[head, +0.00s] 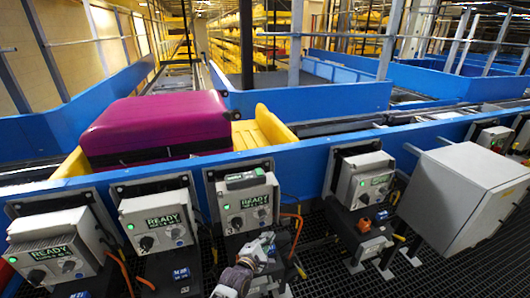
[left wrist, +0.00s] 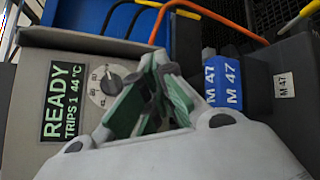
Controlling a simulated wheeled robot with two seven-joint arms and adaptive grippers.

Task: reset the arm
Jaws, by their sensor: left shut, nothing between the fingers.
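My left gripper (head: 264,243) is at the bottom centre of the head view, low in front of a grey control box (head: 245,205) with a green-lit display. It also shows in the left wrist view (left wrist: 152,75), its green-padded fingers shut with nothing held between them. Behind the fingers there is a grey box face (left wrist: 90,50) with a READY display (left wrist: 64,100) and a rotary knob (left wrist: 110,82). I cannot tell whether the fingers touch the box. My right gripper is not in view.
A row of similar boxes (head: 160,220) runs along the blue conveyor wall (head: 310,165). A purple suitcase (head: 160,125) lies in a yellow tray (head: 265,130) behind it. A large grey cabinet (head: 465,195) stands at right. Orange cables (left wrist: 195,10) pass near the gripper. Dark grating (head: 330,280) is below.

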